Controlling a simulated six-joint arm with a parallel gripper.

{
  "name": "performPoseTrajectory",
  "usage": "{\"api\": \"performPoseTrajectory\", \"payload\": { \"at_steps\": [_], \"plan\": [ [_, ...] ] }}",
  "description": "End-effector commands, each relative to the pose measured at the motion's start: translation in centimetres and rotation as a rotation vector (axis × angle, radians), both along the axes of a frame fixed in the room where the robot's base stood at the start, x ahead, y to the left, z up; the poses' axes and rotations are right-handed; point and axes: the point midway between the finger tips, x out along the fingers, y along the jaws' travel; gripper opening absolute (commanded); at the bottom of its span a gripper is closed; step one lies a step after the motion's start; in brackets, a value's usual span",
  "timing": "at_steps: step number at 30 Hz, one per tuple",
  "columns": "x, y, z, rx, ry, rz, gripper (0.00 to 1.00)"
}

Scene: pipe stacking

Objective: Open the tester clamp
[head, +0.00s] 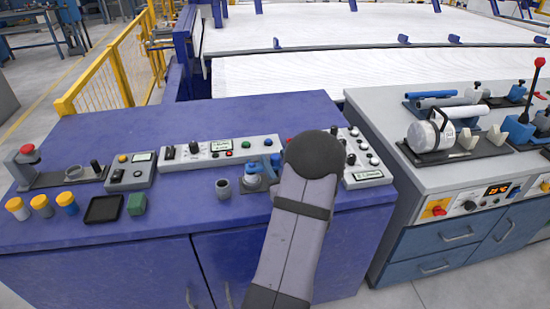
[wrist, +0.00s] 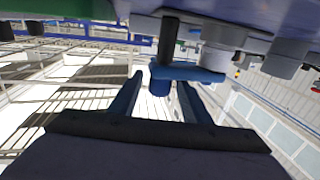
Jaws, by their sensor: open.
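A blue clamp (head: 257,177) stands on a small dark plate on the blue bench, just left of my arm in the head view. My arm hides part of what is beside it. In the wrist view a blue clamp bar (wrist: 188,73) with an upright black handle (wrist: 170,40) lies just beyond my fingertips. My gripper (wrist: 161,88) is open, with one finger on each side of the blue part below the bar. I cannot tell whether the fingers touch it.
A black tray (head: 104,209) and green block (head: 137,203) lie further left. A grey bench (head: 440,178) with a red-knobbed lever (head: 539,63) stands at right.

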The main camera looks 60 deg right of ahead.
Motion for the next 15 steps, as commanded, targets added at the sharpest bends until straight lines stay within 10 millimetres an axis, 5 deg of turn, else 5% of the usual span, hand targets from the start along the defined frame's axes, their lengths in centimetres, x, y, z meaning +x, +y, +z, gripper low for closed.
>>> {"api": "performPoseTrajectory", "payload": {
  "at_steps": [11, 15],
  "plan": [
    [0.49, -0.31, -0.02, 0.001, -0.001, 0.000, 0.43],
    [0.49, -0.30, -0.01, 0.001, -0.001, 0.000, 0.12]
  ]
}}
